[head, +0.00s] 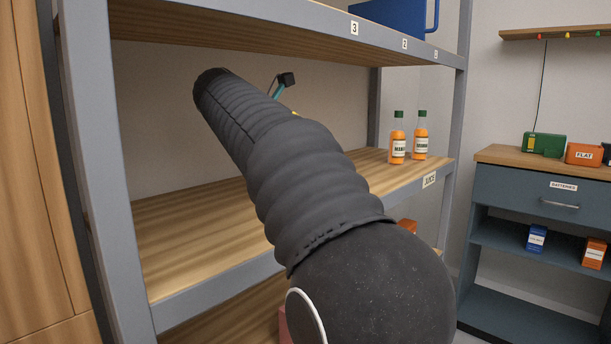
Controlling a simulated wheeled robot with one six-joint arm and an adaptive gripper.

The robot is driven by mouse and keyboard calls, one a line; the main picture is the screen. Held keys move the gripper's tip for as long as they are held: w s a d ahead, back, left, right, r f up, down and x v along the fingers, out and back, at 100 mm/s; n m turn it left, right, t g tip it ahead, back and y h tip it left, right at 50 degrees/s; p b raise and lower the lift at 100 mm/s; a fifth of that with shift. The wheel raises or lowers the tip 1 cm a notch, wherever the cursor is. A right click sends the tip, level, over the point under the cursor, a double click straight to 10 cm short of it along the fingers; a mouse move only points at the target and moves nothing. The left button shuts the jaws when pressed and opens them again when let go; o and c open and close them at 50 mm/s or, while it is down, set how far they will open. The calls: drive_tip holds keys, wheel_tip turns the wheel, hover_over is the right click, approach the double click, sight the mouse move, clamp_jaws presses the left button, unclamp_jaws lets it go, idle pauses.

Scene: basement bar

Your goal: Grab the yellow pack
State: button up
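My dark, sleeved arm reaches from the lower right up into the shelf bay and covers the middle of the head view. Beyond it, a small black piece (287,79) with a teal part shows, and it looks like a part of my gripper. The fingertips are hidden, so I cannot tell whether it is open or shut. A tiny yellow sliver (295,114) shows at the arm's upper edge, too small to tell whether it is the yellow pack. No whole yellow pack is visible.
Two orange bottles (398,138) stand on the middle shelf (190,226) at its right end. The upper shelf (240,22) holds a blue container (392,14). A drawer cabinet (519,190) stands at right.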

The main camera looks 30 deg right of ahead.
drive_tip(key=shift+w+d+f, duration=0.1)
drive_tip(key=shift+d+f, duration=0.05)
drive_tip(key=shift+d, duration=0.15)
clamp_jaws()
